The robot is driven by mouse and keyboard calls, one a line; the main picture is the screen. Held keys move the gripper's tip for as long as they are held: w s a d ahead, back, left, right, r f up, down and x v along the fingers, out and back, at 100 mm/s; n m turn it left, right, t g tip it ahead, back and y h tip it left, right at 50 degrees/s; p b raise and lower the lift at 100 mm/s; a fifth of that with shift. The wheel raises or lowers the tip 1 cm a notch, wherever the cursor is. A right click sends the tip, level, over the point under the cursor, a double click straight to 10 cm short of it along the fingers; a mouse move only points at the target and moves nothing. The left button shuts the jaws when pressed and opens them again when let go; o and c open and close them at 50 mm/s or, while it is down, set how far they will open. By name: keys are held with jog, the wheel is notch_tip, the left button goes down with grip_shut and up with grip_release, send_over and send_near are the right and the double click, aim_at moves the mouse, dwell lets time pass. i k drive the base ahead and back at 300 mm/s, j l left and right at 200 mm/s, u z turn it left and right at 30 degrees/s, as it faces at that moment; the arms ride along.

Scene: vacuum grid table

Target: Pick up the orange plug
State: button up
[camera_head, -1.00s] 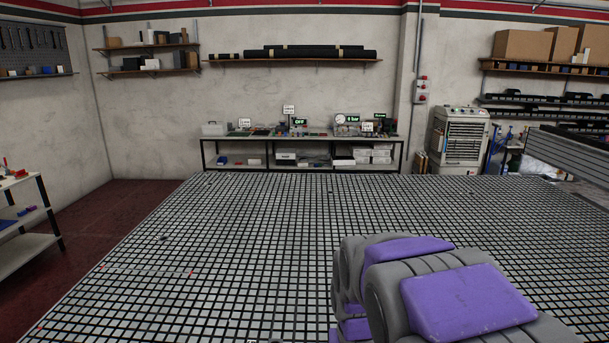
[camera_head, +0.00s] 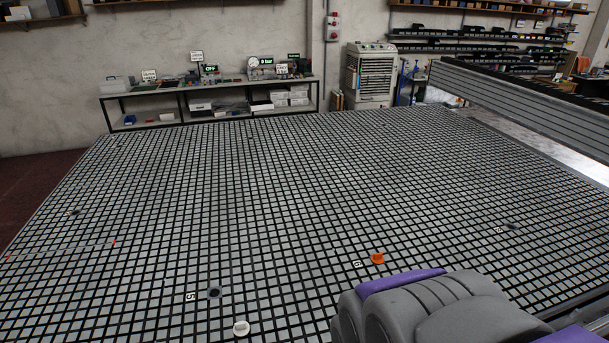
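The orange plug (camera_head: 377,258) is a small round orange piece on the vacuum grid table (camera_head: 230,200), right of the middle of the view. It sits by a dark number marking on the grid. My grey and purple arm shows at the bottom right, just below and right of the plug in the picture. My gripper's fingers do not show in this view.
A grey gantry beam (camera_head: 520,95) crosses the right side. A workbench (camera_head: 210,100) stands behind the table. Most of the grid is clear.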

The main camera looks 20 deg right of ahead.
aim_at(378, 258)
jog(key=z, duration=0.85)
